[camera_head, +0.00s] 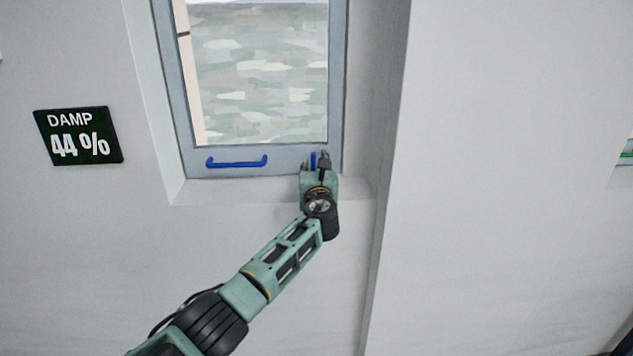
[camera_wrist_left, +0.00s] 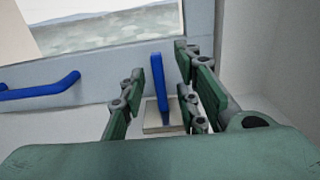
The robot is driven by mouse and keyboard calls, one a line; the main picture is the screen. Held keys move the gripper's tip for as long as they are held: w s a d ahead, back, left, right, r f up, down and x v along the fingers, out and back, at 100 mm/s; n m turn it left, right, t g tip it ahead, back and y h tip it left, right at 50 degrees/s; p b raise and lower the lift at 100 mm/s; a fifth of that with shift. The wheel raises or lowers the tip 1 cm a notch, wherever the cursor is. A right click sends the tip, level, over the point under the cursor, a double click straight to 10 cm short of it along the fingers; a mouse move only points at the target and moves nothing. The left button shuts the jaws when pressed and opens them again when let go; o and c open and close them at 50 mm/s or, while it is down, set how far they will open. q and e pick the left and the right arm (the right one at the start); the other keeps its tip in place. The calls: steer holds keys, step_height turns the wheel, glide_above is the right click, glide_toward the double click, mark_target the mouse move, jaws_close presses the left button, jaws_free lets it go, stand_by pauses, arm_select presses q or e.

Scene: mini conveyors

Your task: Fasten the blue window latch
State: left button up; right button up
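The blue window latch (camera_head: 313,160) is a short upright blue bar at the bottom right of the grey window frame (camera_head: 285,158). In the left wrist view the latch (camera_wrist_left: 160,84) stands upright on a pale square base plate (camera_wrist_left: 162,120). My left gripper (camera_head: 318,160) is at the latch, and its own body hides part of it. In the left wrist view my left gripper (camera_wrist_left: 162,75) is open, with its green fingers on either side of the latch and gaps showing between. My right gripper is not in view.
A blue handle (camera_head: 237,162) is fixed to the bottom of the frame, left of the latch; it also shows in the left wrist view (camera_wrist_left: 40,90). A wall edge stands right of the window recess. A black "DAMP 44 %" sign (camera_head: 78,136) hangs at the left.

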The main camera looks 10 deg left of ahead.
arm_select(q)
steer(key=v, duration=1.1)
steer(key=s+a+f+n+g+h+b, duration=0.1)
steer(key=s+f+n+g, duration=0.2)
steer(key=f, duration=1.1)
steer(key=s+a+f+n+g+h+b, duration=0.1)
steer(key=s+f+n+g, duration=0.3)
steer(key=f, duration=1)
steer(key=s+a+f+n+h+b, duration=0.1)
steer(key=s+a+f+n, duration=0.3)
steer(key=f, duration=1)
steer(key=s+f+n+g+h+b, duration=0.15)
steer(key=s+f+n+g, duration=0.35)
steer(key=s+f, duration=1.35)
steer(key=s+f+n+g+b, duration=0.1)
steer(key=s+f+n, duration=0.4)
steer(key=s, duration=0.8)
steer(key=s+a+f+n+g+b, duration=0.1)
steer(key=s+f+n, duration=0.3)
steer(key=s, duration=0.9)
steer(key=s+a+f+n+g+b, duration=0.1)
steer(key=s+f+n, duration=0.4)
steer(key=s, duration=0.8)
step_height(320, 180, down, 4)
steer(key=shift+r+n+g, duration=0.2)
steer(key=shift+n+g, duration=0.1)
steer(key=shift+g, duration=0.4)
